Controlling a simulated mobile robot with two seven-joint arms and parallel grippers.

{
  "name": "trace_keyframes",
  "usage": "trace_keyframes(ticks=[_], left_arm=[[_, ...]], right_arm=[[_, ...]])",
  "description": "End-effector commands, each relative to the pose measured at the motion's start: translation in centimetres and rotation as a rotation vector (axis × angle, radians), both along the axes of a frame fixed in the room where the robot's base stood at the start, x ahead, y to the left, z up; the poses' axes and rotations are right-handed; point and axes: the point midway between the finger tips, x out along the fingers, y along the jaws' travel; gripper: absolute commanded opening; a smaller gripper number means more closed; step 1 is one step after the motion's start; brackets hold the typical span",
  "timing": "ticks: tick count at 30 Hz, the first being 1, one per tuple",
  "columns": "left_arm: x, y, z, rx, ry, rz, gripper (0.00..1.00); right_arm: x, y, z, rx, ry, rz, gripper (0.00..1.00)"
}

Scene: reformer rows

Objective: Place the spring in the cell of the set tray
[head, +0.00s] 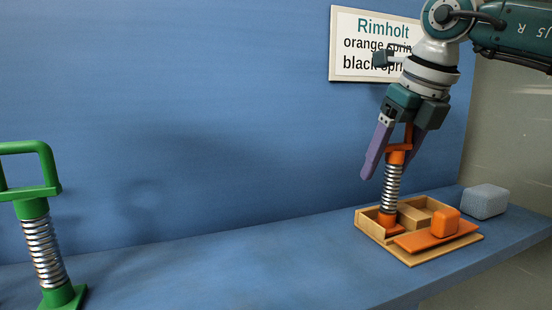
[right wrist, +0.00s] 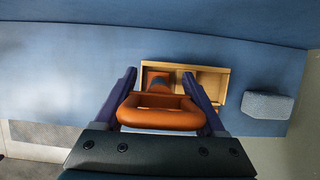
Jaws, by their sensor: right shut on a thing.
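The orange spring (head: 391,186), a silver coil with an orange foot and an orange loop handle, stands about upright at the wooden set tray (head: 369,226). Its foot is at the tray's left cell; I cannot tell whether it rests on the cell floor. My right gripper (head: 390,169) is shut on the handle. In the right wrist view the handle (right wrist: 158,118) is between the fingers (right wrist: 162,97), with the tray (right wrist: 190,64) beyond. My left gripper is not in view.
An orange panel with a block on it (head: 445,221) lies at the tray's front. A grey block (head: 485,202) is right of the tray. A green spring (head: 43,252) stands at far left. A sign (head: 357,32) hangs behind my right arm. The middle counter (head: 250,265) is clear.

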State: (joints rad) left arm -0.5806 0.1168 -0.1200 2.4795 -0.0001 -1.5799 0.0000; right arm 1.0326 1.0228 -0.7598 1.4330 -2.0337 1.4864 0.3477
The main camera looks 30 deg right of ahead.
Motion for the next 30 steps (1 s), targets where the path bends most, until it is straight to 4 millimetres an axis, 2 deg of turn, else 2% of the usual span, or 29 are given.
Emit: trace_keyframes(ticks=[1,2,8,9,15,19,23,30], left_arm=[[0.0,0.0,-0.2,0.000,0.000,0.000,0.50],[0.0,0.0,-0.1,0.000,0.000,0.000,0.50],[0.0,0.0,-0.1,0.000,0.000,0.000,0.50],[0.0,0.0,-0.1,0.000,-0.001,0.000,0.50],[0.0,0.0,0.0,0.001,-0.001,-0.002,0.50],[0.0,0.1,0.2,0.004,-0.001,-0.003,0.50],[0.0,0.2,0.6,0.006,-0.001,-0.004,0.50],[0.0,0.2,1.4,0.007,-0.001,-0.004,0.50]], right_arm=[[0.0,0.0,-0.3,-0.001,0.000,0.000,0.06],[0.0,0.0,-0.2,-0.001,0.001,0.000,0.74],[0.0,0.0,-0.2,-0.001,0.001,0.000,0.97],[0.0,0.0,-0.2,-0.001,0.001,0.000,1.00],[0.0,0.0,-0.2,-0.001,0.001,0.000,1.00],[-0.1,-0.1,0.7,-0.001,-0.002,0.000,1.00],[-1.0,0.0,2.8,-0.003,-0.004,0.000,1.00],[-3.0,0.3,8.0,-0.001,-0.004,0.000,1.00]])
